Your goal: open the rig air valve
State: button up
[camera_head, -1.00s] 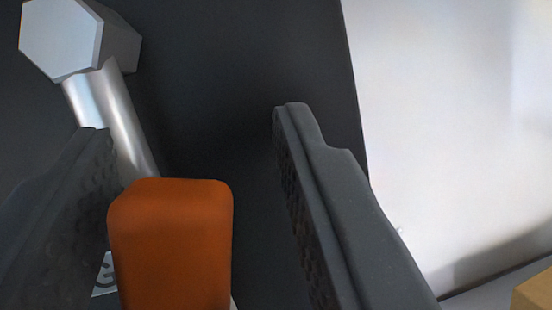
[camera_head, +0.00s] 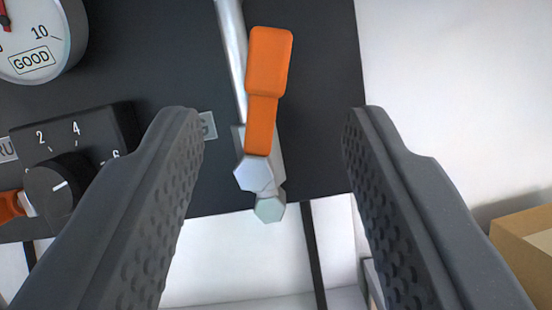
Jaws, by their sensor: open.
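The valve (camera_head: 253,172) sits on the dark panel in the upper middle of the view, with a silver hex nut at its lower end. Its orange lever handle (camera_head: 268,62) points up, roughly along the silver pipe (camera_head: 232,45) behind it. My gripper (camera_head: 273,115) is open and empty. Its two dark fingers stand to the left and right of the valve, apart from it. A small label (camera_head: 208,126) beside the valve is mostly hidden by the left finger.
A round gauge (camera_head: 38,38) marked GOOD and a selector knob (camera_head: 56,188) with numbers are on the dark panel (camera_head: 160,60) at left. An orange part (camera_head: 11,207) shows at the left edge. A cardboard box (camera_head: 524,240) stands at lower right.

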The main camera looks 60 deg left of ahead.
aim_at(262, 115)
jog(key=v, duration=0.2)
jog(key=shift+s+d+f+b, duration=0.15)
jog(key=shift+s+d+b, duration=0.05)
jog(key=shift+d+b, duration=0.15)
jog(key=shift+c, duration=0.3)
jog(key=c, duration=0.6)
jog(key=shift+w+m+g, duration=0.3)
grip_shut()
jog(key=w+d+r+m+g+p, duration=0.1)
jog(key=w+d+m+g+p, duration=0.5)
jog(key=m, duration=0.9)
jog(key=a+r+p, duration=0.2)
jog(key=a+p, duration=0.1)
jog(key=a, duration=0.9)
jog(key=shift+w+g+h, duration=0.3)
jog(key=shift+w, duration=0.05)
